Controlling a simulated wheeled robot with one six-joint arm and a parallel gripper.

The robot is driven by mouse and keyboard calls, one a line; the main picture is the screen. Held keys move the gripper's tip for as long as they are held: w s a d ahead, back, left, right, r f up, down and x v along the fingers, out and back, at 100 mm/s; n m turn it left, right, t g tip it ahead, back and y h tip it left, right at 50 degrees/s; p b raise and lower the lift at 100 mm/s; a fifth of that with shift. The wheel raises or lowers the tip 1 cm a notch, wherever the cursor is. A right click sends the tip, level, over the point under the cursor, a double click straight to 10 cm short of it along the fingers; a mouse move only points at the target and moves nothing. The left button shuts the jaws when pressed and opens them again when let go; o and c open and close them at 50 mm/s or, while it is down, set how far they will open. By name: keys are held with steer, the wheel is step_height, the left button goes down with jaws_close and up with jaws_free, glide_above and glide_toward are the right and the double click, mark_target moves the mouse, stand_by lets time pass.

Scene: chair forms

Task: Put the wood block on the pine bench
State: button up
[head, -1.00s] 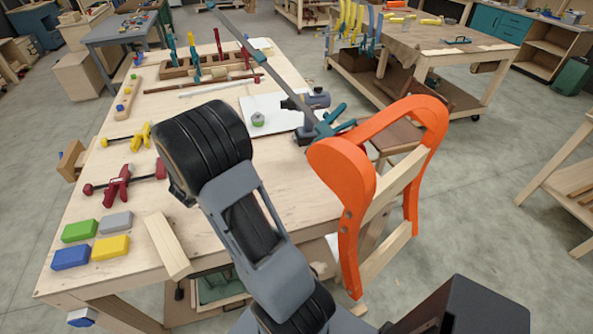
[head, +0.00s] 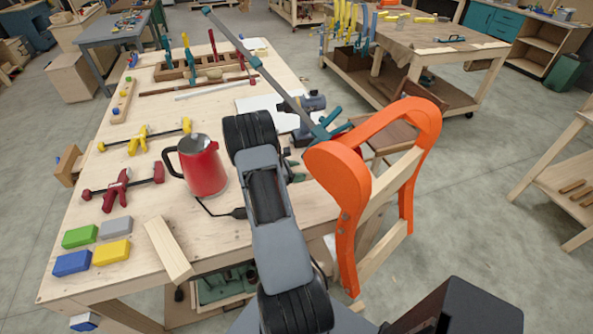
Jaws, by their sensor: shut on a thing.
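The pine bench (head: 130,215) fills the middle left of the head view, a pale wooden top on legs. A pale wood piece (head: 168,250) lies at its front edge, its near end at the edge; I cannot tell if it is the wood block. My arm reaches up from the bottom, over the bench's right side. Its black wrist hides what is behind it, and my gripper's fingertips do not show. No block shows in a gripper. Small dark green parts show just right of the wrist; I cannot tell what they are.
A red kettle (head: 204,166) with a cord stands left of my wrist. An orange chair form (head: 345,160) stands close on the right, with a long bar clamp. Coloured blocks (head: 93,246) and a red clamp (head: 117,190) lie on the left. Bare top lies between.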

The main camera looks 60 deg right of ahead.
mark_target(297, 191)
steer(key=shift+f+b, duration=1.45)
steer(key=shift+f, duration=1.6)
steer(key=shift+f+b, duration=0.6)
steer(key=shift+f, duration=0.05)
steer(key=o, duration=1.1)
steer(key=shift+c, duration=0.2)
steer(key=b+v, duration=0.3)
steer(key=v, duration=1.1)
steer(key=shift+s, duration=0.15)
steer(key=shift+a+r, duration=0.1)
